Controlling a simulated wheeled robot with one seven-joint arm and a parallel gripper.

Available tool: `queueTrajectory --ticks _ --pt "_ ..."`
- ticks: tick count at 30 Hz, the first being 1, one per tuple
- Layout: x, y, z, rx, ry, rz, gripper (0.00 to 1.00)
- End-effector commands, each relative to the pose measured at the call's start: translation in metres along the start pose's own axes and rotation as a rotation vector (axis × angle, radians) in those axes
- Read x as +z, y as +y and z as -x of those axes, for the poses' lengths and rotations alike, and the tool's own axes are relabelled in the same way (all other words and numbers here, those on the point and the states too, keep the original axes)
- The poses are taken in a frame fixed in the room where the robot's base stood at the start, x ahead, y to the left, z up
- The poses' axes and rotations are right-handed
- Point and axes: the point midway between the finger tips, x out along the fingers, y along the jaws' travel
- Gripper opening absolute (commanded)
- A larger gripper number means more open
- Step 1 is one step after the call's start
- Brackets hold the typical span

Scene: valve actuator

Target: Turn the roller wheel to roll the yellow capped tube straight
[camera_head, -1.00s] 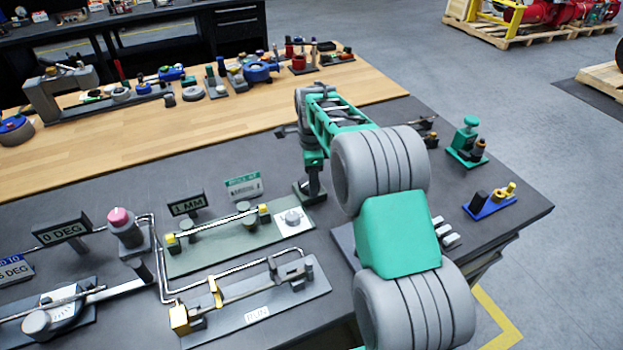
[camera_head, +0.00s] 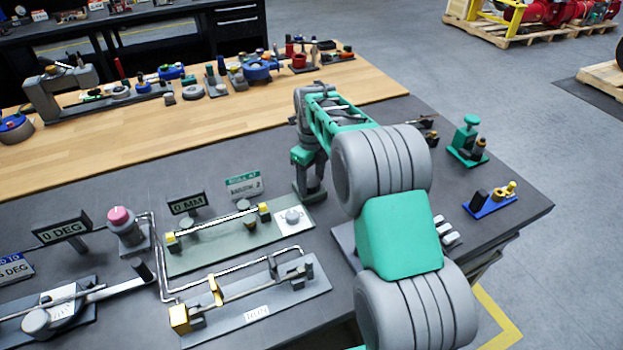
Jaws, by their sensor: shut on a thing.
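The yellow capped tube (camera_head: 219,222) is a thin pale tube with a yellow cap at each end. It lies across dark round rollers on the grey-green plate (camera_head: 195,262). The small display (camera_head: 187,203) behind it reads 0 MM. My gripper (camera_head: 311,192) points down at the back right corner of the plate, right of the tube. It is shut on what seems to be the roller wheel, which the gripper mostly hides.
A second fixture with a bent pipe (camera_head: 235,284) lies in front of the plate. A pink-topped button (camera_head: 119,216) and a 0 DEG display (camera_head: 62,231) stand to the left. A green fixture (camera_head: 467,138) and a blue one (camera_head: 490,201) stand to the right.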

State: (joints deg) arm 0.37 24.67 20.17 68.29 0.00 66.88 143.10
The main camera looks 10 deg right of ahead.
Motion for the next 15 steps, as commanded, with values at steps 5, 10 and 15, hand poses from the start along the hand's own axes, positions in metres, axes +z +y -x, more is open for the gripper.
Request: queueTrajectory --ticks 5,10,15 --pt "0.0005 -0.0009 0.0017 -0.003 -0.003 -0.051 0.16" --pt "0.0005 -0.0007 0.0017 -0.003 -0.003 -0.068 0.16" --pt "0.0005 -0.0007 0.0017 -0.003 -0.003 -0.07 0.16"
